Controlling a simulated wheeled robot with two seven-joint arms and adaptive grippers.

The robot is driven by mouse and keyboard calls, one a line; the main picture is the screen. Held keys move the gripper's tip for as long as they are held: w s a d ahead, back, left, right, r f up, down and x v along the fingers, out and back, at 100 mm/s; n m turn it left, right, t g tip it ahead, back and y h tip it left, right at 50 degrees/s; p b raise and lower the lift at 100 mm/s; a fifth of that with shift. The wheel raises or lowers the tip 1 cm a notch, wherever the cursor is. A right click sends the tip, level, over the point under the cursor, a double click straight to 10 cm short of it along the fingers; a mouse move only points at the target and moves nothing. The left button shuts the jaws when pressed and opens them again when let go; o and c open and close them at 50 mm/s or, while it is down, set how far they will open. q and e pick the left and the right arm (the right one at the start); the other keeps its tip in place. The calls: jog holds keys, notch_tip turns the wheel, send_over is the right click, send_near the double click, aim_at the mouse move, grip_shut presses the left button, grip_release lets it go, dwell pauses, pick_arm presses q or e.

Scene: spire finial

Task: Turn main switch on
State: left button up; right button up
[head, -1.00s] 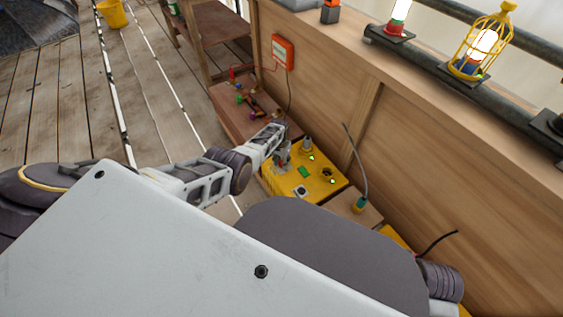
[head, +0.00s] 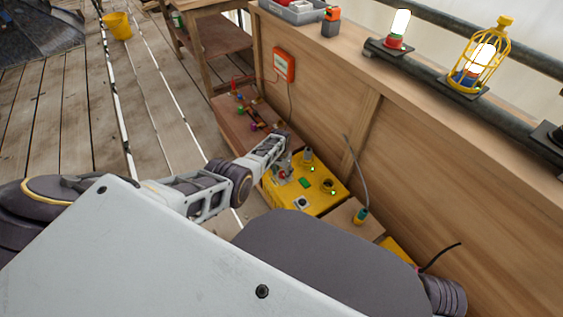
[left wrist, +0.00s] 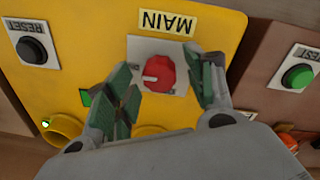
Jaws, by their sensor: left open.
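The main switch (left wrist: 158,72) is a red rotary knob on a white plate, under a label reading MAIN, on the yellow box (left wrist: 70,20). In the left wrist view a white pointer mark on the knob points left. My left gripper (left wrist: 165,88) is open, with one green-padded finger on each side of the knob; I cannot tell if they touch it. In the head view the yellow box (head: 325,200) stands at the foot of the wooden wall, and my left gripper (head: 285,165) is over its far end. My right gripper is not in view.
A black RESET button (left wrist: 30,48) and a green button (left wrist: 298,76) flank the switch. A red wall box (head: 284,64) and lit lamps (head: 399,28) are farther up.

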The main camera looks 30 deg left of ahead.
aim_at(281, 172)
pick_arm(q)
jog(key=shift+r, duration=0.2)
notch_tip(281, 172, up, 11)
jog(key=shift+a+r, duration=0.2)
jog(key=shift+a, duration=0.05)
dwell(1.1)
dwell(0.7)
